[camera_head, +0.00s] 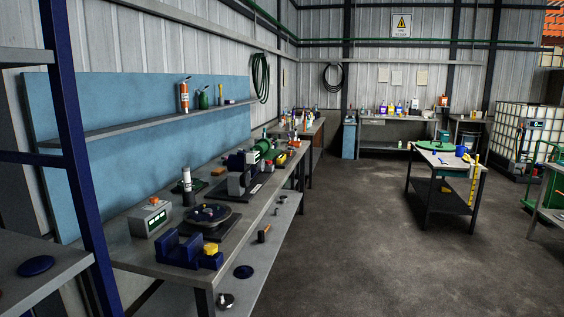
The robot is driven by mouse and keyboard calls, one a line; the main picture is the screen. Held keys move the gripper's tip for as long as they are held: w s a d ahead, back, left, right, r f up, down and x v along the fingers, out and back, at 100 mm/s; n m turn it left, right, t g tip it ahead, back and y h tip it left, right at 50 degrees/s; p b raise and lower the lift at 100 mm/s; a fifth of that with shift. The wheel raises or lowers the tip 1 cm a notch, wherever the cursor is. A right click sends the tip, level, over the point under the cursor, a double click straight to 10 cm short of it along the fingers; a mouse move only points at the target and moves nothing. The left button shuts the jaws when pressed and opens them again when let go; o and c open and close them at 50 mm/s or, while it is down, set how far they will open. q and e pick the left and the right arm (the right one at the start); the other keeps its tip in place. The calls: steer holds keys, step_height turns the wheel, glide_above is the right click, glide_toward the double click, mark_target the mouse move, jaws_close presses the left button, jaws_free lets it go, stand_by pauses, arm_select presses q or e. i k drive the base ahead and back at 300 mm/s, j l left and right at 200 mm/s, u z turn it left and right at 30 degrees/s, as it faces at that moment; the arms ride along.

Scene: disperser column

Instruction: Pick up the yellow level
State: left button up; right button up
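A long, thin yellow level (474,180) stands nearly upright at the right corner of the small workbench (437,157) in the right half of the view. Its top reaches about the height of the bench top and its lower end is beside the lower shelf. I cannot tell whether it leans on the bench or hangs from it. Neither of my grippers shows in the view.
A long bench (128,254) crowded with tools runs along the left wall. A dark blue rack post (75,150) stands close on the left. A caged white tank (519,133) stands at the back right. The concrete floor (365,245) between the benches is clear.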

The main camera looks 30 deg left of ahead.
mark_target(281, 159)
steer(key=i+j+u, duration=0.1)
steer(key=i+u, duration=0.25)
steer(key=i, duration=1.75)
steer(key=i+u, duration=0.15)
steer(key=i, duration=1)
steer(key=i+l, duration=0.1)
steer(key=i, duration=1)
steer(key=j+u, duration=0.05)
